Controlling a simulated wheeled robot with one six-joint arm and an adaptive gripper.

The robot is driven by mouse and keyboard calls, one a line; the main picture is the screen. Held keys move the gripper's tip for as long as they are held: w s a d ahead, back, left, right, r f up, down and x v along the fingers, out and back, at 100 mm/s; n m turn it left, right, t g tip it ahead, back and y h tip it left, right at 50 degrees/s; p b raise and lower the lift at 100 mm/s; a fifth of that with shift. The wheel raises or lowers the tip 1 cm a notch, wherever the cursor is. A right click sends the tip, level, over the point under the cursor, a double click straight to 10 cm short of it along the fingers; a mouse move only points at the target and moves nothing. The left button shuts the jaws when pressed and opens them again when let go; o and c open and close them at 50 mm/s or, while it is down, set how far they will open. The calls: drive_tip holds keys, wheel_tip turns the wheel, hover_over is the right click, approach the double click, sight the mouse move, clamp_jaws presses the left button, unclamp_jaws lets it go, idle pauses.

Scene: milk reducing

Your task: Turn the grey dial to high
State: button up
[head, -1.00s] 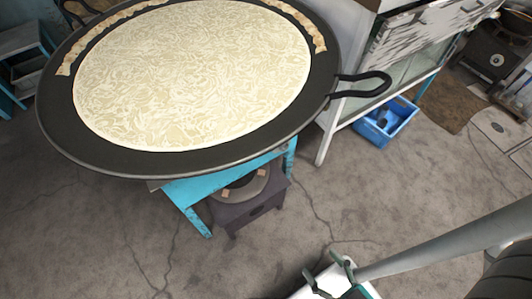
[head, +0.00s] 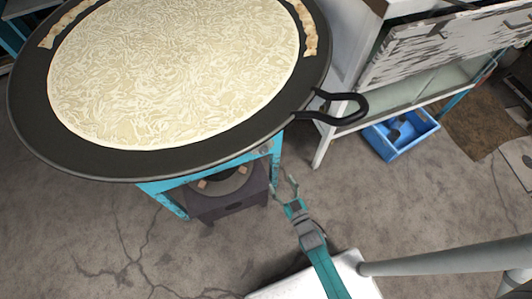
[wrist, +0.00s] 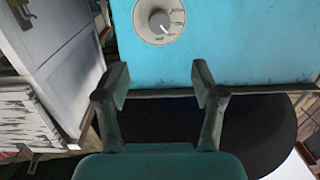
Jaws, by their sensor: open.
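The grey dial (wrist: 159,21) shows at the top of the wrist view. It sits on a round pale plate with small markings, on a light-blue panel (wrist: 235,45). The marking text is too small to read. A pale pointer line on the dial points down and slightly right in that view. My gripper (wrist: 160,83) is open and empty, its two fingers apart below the dial in the picture, not touching it. In the head view my gripper (head: 286,190) is just right of the blue stand (head: 162,184). The dial is not visible in the head view.
A dark burner (head: 235,200) is under the stand. A white cabinet (head: 335,75) and blue crate (head: 405,135) are at right.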

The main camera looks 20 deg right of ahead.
sight(265, 153)
drive_tip(key=w, duration=1)
drive_tip(key=w+f, duration=0.1)
drive_tip(key=w, duration=0.3)
drive_tip(key=shift+w+a, duration=0.35)
drive_tip(key=shift+w, duration=0.05)
drive_tip(key=c, duration=1.1)
drive_tip(key=shift+c, duration=0.2)
